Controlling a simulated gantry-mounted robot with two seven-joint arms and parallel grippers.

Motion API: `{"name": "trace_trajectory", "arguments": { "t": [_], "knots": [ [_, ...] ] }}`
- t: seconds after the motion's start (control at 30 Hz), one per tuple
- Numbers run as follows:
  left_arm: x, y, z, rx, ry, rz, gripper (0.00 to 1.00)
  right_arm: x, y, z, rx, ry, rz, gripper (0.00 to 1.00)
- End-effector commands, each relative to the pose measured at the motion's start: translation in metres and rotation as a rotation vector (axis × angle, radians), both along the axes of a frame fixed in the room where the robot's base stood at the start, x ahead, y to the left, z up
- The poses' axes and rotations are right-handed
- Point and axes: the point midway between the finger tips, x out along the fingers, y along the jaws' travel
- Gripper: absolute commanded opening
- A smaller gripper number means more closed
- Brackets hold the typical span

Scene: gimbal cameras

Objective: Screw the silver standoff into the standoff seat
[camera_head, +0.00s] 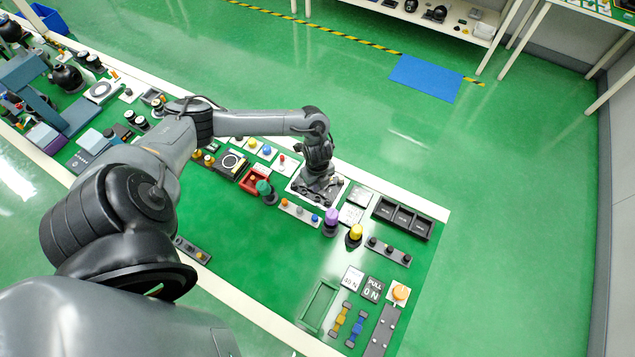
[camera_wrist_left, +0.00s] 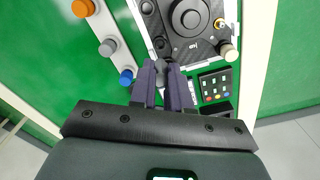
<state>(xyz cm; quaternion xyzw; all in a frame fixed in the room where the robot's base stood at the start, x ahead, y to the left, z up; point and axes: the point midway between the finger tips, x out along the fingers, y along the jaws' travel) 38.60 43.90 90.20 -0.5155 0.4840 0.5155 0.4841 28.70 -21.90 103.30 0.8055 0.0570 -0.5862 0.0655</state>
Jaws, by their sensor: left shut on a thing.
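My left gripper (camera_head: 316,176) is over the dark camera-mount plate on the bench. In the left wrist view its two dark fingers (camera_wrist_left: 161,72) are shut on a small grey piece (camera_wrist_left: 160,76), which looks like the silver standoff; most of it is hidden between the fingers. The fingertips are at the near edge of the black plate (camera_wrist_left: 207,45), beside the round black motor (camera_wrist_left: 190,17). I cannot make out the standoff seat, or whether the piece touches it. The right gripper is not in view.
A strip with orange, grey and blue knobs (camera_wrist_left: 108,46) lies left of the plate, and a small keypad (camera_wrist_left: 215,86) lies right. Purple (camera_head: 331,217) and yellow-topped (camera_head: 355,233) posts and a black tray (camera_head: 402,217) stand nearby.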

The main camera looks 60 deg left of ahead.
Motion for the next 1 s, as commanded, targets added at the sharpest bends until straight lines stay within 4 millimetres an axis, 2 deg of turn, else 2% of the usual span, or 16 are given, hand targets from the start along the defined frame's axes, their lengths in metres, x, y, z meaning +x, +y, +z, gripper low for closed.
{"name": "trace_trajectory", "arguments": {
  "t": [0.1,0.43,1.0],
  "knots": [
    [0.0,0.0,-0.014,0.0,0.0,0.0,0.0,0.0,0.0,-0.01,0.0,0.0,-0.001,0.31],
    [0.0,0.0,-0.039,0.0,0.001,0.001,0.0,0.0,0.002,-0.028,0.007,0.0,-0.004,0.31],
    [0.0,0.0,-0.044,0.0,0.0,0.0,0.0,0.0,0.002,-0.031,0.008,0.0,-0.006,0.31]
  ]
}}
